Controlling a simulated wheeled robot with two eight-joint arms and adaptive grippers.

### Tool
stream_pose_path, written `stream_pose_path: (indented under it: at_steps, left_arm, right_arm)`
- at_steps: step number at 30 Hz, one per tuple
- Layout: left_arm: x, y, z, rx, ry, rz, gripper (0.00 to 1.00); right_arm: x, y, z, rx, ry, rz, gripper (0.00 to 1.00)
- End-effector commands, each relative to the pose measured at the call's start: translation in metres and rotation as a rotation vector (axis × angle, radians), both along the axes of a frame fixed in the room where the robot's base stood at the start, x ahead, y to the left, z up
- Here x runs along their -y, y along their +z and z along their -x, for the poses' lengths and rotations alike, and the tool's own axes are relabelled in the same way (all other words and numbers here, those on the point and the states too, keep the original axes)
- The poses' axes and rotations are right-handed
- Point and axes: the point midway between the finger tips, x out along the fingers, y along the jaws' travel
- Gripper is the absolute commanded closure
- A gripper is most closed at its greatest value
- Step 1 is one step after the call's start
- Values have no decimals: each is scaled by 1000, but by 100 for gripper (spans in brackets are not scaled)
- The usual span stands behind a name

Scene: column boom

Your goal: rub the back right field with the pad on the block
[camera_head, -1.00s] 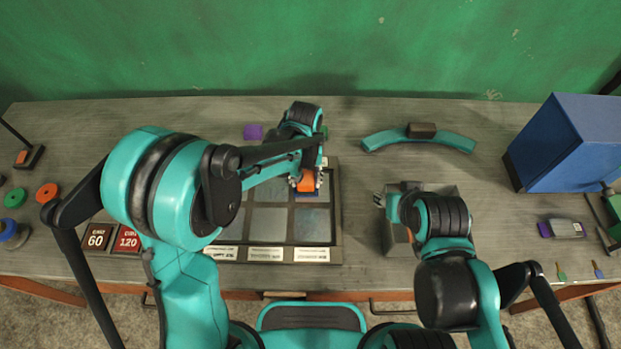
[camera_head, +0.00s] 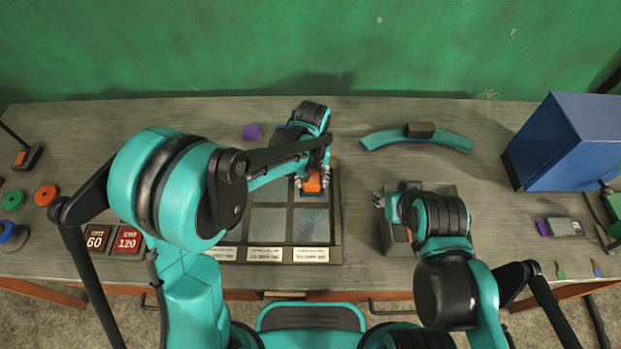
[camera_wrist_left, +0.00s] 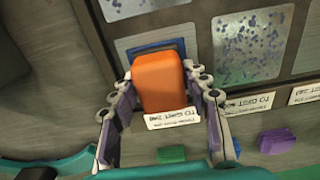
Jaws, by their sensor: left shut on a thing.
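My left gripper (camera_head: 313,184) is shut on an orange block (camera_head: 313,182), which also shows in the left wrist view (camera_wrist_left: 160,85) between the two fingers. A blue pad (camera_wrist_left: 152,46) shows under the block's edge. The block and pad are over the back right field (camera_wrist_left: 182,36) of the framed panel (camera_head: 337,220). The pad looks flat at the field's surface, but contact cannot be made out. The block hides much of this field. The speckled back middle field (camera_wrist_left: 250,45) is beside it. My right gripper (camera_head: 380,200) is by a grey box (camera_head: 400,245); its jaw state is unclear.
A teal curved piece with a dark block (camera_head: 420,131) lies behind on the right. A blue cabinet (camera_head: 570,145) stands at the far right. A purple block (camera_head: 252,132) lies behind the panel. Red grit tiles (camera_head: 128,238) and coloured discs (camera_head: 46,195) lie left.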

Motion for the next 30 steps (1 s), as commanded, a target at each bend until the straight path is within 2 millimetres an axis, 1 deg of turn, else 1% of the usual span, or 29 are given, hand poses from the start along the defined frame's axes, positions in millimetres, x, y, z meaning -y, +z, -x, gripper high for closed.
stream_pose_path:
  at_steps: [1, 6, 15, 18, 30]
  left_arm:
    - [0, 10, 0, 0, 0, 0, 83]
    - [-1, 38, 0, 0, 1, -1, 83]
    - [-1, 83, 0, 0, 1, -2, 83]
    - [-1, 88, 0, 0, 1, -2, 83]
    - [-1, 85, 0, 0, 1, -2, 83]
  right_arm:
    - [0, 8, 0, 0, 0, 0, 60]
    - [0, 29, 0, 0, 0, 0, 60]
    - [0, 61, 0, 0, 0, 0, 60]
    - [0, 63, 0, 0, 0, 0, 60]
    - [0, 61, 0, 0, 0, 0, 60]
